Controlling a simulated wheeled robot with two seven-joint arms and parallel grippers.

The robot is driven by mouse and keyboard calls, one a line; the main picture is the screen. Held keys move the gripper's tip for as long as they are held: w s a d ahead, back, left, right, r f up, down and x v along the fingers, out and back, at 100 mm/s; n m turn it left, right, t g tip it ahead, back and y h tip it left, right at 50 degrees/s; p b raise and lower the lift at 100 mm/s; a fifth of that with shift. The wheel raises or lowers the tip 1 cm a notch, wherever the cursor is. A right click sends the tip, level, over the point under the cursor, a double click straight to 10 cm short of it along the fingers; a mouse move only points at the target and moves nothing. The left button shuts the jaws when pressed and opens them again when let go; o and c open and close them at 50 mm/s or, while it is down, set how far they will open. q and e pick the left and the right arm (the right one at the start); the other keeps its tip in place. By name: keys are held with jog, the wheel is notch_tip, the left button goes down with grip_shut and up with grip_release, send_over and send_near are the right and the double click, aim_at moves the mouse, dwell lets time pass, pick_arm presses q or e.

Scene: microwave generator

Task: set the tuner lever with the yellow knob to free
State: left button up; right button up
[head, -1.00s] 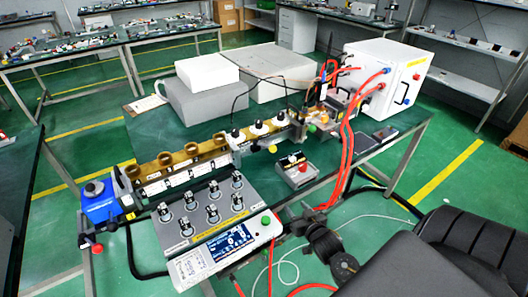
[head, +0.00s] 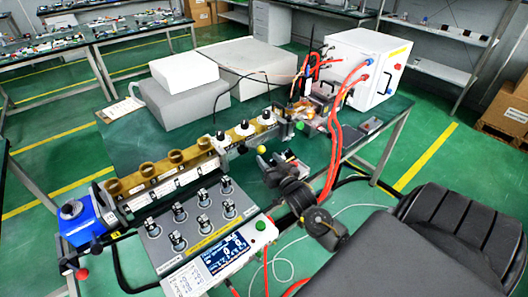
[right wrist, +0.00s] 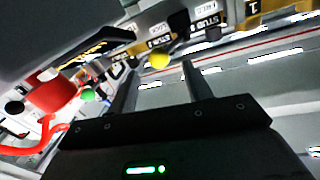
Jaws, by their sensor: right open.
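The yellow knob (head: 262,149) sits on the front of the waveguide line, below the white-capped tuner stubs (head: 247,128). In the right wrist view the yellow knob (right wrist: 159,61) appears just beyond and between my fingertips, below the stub labels. My right gripper (head: 270,170) is open and close in front of the knob; its two dark fingers (right wrist: 158,76) show apart with nothing between them. I cannot tell whether a finger touches the knob. The lever's arm is mostly hidden. My left gripper is out of view.
A green knob (right wrist: 88,95) and a red part (right wrist: 52,92) lie left in the wrist view. A small grey box (head: 298,165) is partly behind my right arm. A control panel with a screen (head: 227,250) stands in front. Red hoses (head: 335,140) run to the right.

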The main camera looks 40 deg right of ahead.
aim_at(263, 152)
jog(key=shift+x, duration=2.05)
jog(key=shift+s, duration=0.1)
grip_shut()
